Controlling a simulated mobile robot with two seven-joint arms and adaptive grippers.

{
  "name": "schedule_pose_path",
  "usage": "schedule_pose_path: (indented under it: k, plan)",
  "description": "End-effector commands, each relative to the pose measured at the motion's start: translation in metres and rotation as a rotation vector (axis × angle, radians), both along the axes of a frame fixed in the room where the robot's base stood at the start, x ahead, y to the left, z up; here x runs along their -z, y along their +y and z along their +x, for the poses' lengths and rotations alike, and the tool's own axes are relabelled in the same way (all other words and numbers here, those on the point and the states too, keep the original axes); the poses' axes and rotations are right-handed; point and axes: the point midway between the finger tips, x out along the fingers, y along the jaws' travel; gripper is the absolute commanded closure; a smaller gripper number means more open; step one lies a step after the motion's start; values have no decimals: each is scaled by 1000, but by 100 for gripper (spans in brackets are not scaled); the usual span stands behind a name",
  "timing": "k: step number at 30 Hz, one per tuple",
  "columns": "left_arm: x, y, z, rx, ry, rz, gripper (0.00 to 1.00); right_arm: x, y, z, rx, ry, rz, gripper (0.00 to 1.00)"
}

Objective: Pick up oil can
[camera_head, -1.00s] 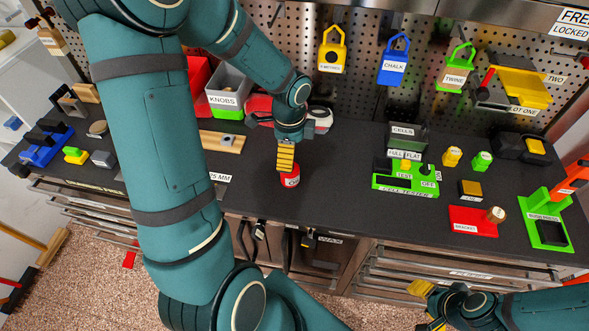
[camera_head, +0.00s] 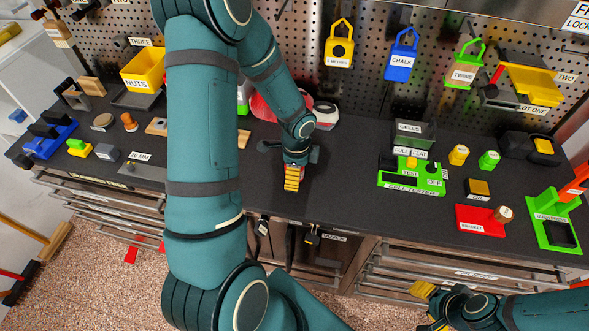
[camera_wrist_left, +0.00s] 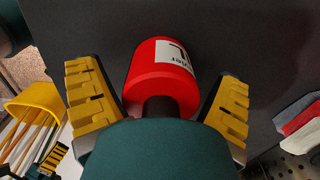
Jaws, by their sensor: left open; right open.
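The oil can (camera_wrist_left: 162,70) is red with a white label that shows part of its lettering. In the left wrist view it lies between the two yellow-padded fingers of my left gripper (camera_wrist_left: 158,88), which are open, with a gap visible on each side. Its near end is covered by my teal gripper body. In the head view my left gripper (camera_head: 292,178) points down over the worktop and hides nearly all of the can. My right gripper (camera_head: 431,302) is open and empty at the lower right, in front of the drawers.
The dark worktop (camera_head: 345,200) is clear to the right of my left gripper, up to the green cell tester (camera_head: 390,181). A red bracket tray (camera_head: 470,218) lies farther right. Red and grey items (camera_head: 325,115) stand behind the gripper, near the pegboard.

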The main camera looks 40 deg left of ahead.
Motion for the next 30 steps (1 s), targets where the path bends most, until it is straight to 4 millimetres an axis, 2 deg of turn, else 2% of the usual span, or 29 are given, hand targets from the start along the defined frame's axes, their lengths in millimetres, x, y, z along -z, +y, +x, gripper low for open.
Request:
schedule_pose_path:
  k: [5, 8, 9, 11, 12, 23, 26, 30]
  plan:
    - [0, 0, 0, 0, 0, 0, 8, 0, 0, 0, 0, 0, 0, 53]
    - [0, 0, 0, 0, 0, 0, 41, 0, 0, 0, 0, 0, 0, 53]
    - [-1, 0, 0, 0, 0, 0, 55, 0, 0, 0, 0, 0, 0, 53]
    - [-1, 0, 0, 0, 0, 0, 77, 0, 0, 0, 0, 0, 0, 53]
    - [-1, 0, 0, -1, 0, 0, 83, 0, 0, 0, 0, 0, 0, 53]
    - [-6, 0, 0, -2, -2, 1, 84, -1, 0, 0, 0, 0, 0, 53]
    - [-18, 1, 1, -2, -3, 1, 84, -4, 0, 0, 0, 0, 0, 53]
    - [-46, 1, 0, -2, -4, 2, 84, -8, 0, 0, 0, 0, 1, 53]
